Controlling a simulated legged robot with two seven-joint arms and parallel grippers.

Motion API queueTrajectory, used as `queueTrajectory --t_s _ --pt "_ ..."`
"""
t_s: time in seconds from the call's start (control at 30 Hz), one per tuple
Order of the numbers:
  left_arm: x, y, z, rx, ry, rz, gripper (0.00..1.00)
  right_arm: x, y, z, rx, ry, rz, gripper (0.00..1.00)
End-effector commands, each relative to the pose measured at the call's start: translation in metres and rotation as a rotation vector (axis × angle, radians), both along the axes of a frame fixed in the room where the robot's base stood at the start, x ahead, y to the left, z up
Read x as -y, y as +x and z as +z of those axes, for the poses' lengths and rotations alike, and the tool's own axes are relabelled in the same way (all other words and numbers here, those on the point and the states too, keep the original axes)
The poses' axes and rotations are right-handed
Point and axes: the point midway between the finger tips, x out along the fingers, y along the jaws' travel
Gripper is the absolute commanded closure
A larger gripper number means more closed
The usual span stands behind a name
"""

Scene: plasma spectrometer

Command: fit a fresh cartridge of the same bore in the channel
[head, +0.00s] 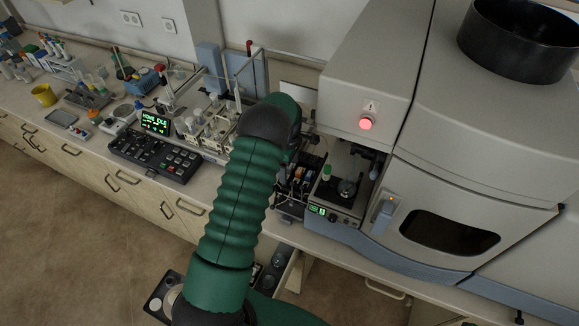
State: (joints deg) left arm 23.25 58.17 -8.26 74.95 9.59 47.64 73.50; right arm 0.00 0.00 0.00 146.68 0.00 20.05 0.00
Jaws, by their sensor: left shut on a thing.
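My left gripper (311,143) is at the end of the green ribbed arm, beside the spectrometer's left side. The arm's dark wrist hides most of it. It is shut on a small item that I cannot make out. Below it, close to the arm, is a dark pump unit (291,198) with small orange, blue and white parts that may be cartridges (299,177). The channel cannot be told apart at this size, and the arm covers the unit's left part. My right gripper is not in view.
The grey spectrometer (385,85) fills the right, with a lit red button (366,122) and an open bay holding a green-capped vial (326,172). An autosampler (215,128) and a control panel (155,155) stand to the left. An open drawer (277,270) is below the bench.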

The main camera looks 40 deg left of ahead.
Motion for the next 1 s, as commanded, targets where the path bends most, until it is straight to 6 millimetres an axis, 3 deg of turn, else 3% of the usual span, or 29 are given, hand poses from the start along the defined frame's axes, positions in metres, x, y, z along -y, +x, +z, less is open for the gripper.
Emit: queueTrajectory --t_s 0.67,0.7,0.87,1.0 --pt "0.0005 -0.0001 -0.0122 -0.002 -0.001 0.0 0.63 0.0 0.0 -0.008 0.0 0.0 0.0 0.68" --pt "0.0005 -0.0001 -0.0123 -0.002 -0.001 0.0 0.2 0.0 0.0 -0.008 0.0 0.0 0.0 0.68" --pt "0.0004 0.0001 -0.0122 -0.001 0.0 0.0 0.0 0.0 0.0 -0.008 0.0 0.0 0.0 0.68" --pt "0.0 0.0013 -0.0117 0.002 0.001 0.0 0.0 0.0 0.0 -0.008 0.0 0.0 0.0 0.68"
